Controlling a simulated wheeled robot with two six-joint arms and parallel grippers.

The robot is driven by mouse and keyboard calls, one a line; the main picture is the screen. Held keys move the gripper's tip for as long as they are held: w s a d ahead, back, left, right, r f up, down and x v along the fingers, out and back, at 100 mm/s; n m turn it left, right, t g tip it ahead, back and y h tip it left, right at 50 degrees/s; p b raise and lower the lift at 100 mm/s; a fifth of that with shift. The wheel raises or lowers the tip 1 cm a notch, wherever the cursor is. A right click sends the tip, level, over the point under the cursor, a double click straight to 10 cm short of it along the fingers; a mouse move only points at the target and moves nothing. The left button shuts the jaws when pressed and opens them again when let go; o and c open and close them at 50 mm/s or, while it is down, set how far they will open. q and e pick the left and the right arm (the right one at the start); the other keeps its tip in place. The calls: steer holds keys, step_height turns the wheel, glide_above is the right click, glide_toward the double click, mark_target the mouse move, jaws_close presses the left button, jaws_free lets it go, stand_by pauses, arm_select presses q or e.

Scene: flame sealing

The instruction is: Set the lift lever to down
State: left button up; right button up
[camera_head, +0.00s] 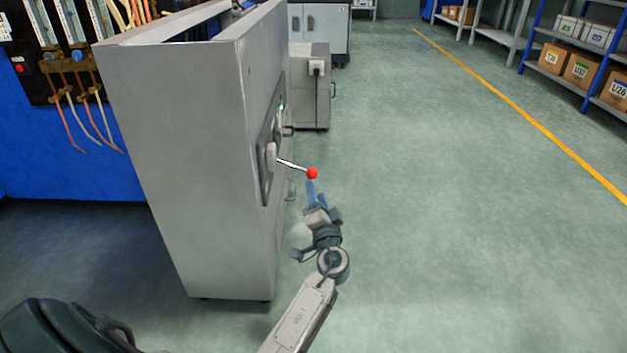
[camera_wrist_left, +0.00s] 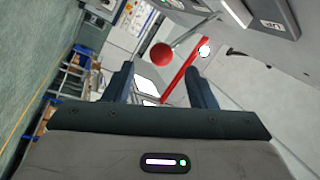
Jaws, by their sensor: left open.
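The lift lever (camera_head: 292,165) is a thin metal rod with a red ball knob (camera_head: 312,173). It sticks out from a dark plate on the side of the grey cabinet (camera_head: 190,150), sloping slightly downward in the head view. My left gripper (camera_head: 316,190) is just below the knob in the head view, its blue fingers pointing up toward it. In the left wrist view, the knob (camera_wrist_left: 162,54) shows ahead, between the lines of the two spread fingers. The gripper is open and nothing is held. My right gripper is not in view.
A smaller grey cabinet (camera_head: 310,90) stands behind the machine. Shelves with boxes (camera_head: 580,65) are at the far right, past a yellow floor line (camera_head: 520,115). A blue panel with cables (camera_head: 75,100) is at the left. The floor right of my arm is clear.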

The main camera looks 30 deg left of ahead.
arm_select(q)
steer(key=shift+v, duration=1.55)
